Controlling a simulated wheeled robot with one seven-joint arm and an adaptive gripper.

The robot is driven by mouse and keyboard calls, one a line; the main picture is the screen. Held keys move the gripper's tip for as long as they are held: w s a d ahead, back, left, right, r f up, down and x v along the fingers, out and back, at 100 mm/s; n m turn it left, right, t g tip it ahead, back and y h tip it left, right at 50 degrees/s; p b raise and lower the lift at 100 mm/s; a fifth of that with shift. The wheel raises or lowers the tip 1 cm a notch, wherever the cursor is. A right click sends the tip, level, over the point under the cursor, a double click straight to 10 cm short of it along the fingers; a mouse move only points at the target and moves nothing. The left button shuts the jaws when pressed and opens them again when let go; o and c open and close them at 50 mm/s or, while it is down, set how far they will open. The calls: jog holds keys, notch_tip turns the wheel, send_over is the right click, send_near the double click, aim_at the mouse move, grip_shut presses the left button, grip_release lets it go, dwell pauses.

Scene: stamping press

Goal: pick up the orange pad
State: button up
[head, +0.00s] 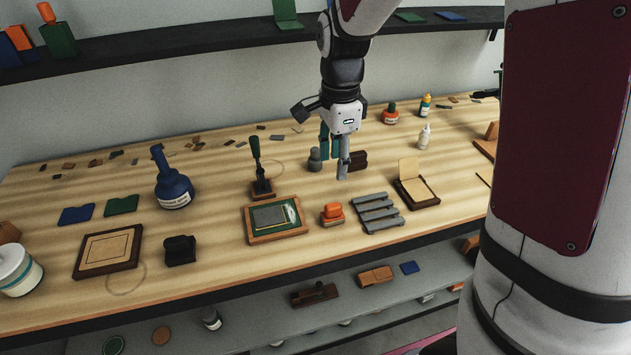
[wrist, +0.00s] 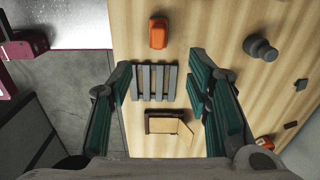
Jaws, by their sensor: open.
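The orange pad (head: 333,212) is a small block with a raised top on an orange-brown base. It lies on the wooden workbench between a framed green tray and a grey slatted rack. In the wrist view the orange pad (wrist: 158,33) shows near the top, beyond the slatted rack. My gripper (head: 334,160) is open and empty, above the bench and apart from the pad. In the wrist view my gripper's teal fingers (wrist: 163,95) are spread wide, with the slatted rack below and between them. Nothing hides the pad.
The grey slatted rack (head: 377,212) lies right of the pad, and the framed green tray (head: 256,236) left of it. An open wooden box (head: 416,198) sits farther right. A dark-handled stamp (head: 262,184) and a grey knob (head: 315,160) stand behind. The bench's front edge is close.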

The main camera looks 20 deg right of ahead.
send_near(333, 205)
jog(key=f, duration=0.5)
jog(key=shift+w, duration=0.2)
jog(key=shift+s+f+p, duration=0.2)
jog(key=shift+f+p, duration=0.5)
jog(key=shift+f, duration=2)
grip_shut()
